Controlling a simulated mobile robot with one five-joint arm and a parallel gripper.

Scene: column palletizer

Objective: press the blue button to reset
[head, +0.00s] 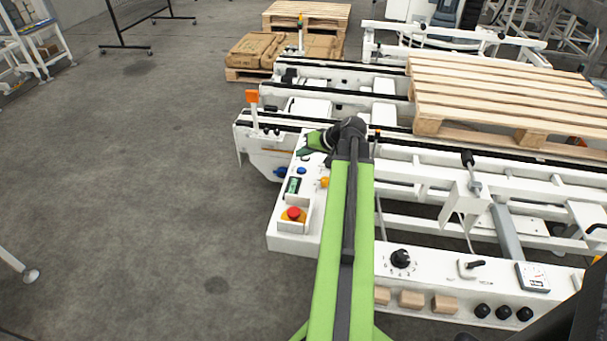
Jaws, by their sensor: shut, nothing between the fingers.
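The white control panel (284,228) stands left of the conveyor. A small blue button (302,170) sits on its upper part. Another blue, rounded part (281,172) shows at the panel's left edge; I cannot tell exactly what it is. My gripper (304,152) is at the end of my green arm, turned left over the far end of the panel. It is shut and empty. It sits just beyond the blue button in the picture, apart from it. Its height above the panel is hard to tell.
On the panel are a red emergency button (293,214), a green-lit switch (293,186) and a yellow knob (324,182). A wooden pallet (500,95) lies on the conveyor at right. Boxes (256,50) stand behind.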

